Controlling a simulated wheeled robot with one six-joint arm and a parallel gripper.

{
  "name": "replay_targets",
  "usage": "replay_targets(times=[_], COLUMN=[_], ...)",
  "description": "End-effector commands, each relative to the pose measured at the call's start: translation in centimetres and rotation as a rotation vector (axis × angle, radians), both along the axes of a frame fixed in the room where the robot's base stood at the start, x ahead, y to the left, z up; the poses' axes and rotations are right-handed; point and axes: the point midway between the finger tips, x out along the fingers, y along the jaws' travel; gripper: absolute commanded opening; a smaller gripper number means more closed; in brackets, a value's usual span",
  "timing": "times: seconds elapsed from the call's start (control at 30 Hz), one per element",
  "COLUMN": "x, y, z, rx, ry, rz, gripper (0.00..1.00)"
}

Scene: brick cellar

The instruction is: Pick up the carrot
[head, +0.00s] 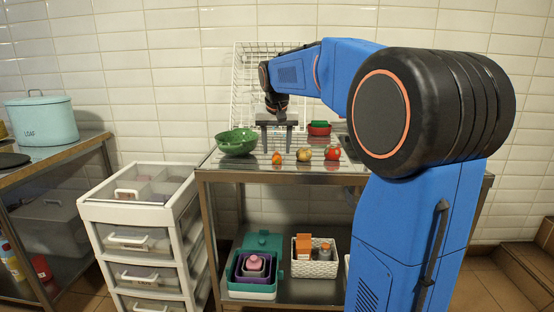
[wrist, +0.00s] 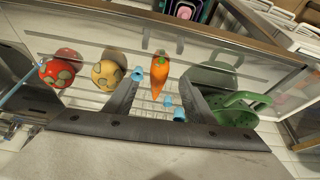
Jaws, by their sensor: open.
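The orange carrot (head: 277,159) lies on the metal table near its front edge, below my gripper. In the wrist view the carrot (wrist: 159,75) shows between the two finger lines, its small green top toward the table's edge. My gripper (head: 277,149) points down above the table with its fingers spread. In the wrist view my gripper (wrist: 163,87) is open, with nothing held; the carrot appears beyond the fingertips. The exact height of the fingers over it is hard to tell.
A green bowl (head: 237,142) stands left of the carrot. A yellowish round item (head: 304,155) and a red one (head: 332,153) sit to the right. A white drawer unit (head: 130,212) stands left of the table.

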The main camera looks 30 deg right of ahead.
Motion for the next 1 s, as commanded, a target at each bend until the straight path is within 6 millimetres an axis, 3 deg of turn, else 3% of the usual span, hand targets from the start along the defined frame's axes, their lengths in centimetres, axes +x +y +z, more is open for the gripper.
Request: replay_targets(times=[0.23, 0.57, 0.7, 0.77, 1.0], x=[0.8, 1.0, 1.0, 1.0, 1.0], y=[-0.6, -0.7, -0.7, -0.7, -0.7], z=[-3.0, -3.5, -3.5, -3.5, -3.5], rx=[0.000, 0.000, 0.000, 0.000, 0.000], ry=[0.001, 0.001, 0.001, 0.001, 0.000], rz=[0.000, 0.000, 0.000, 0.000, 0.000], gripper=[0.49, 0.49, 0.16, 0.04, 0.04])
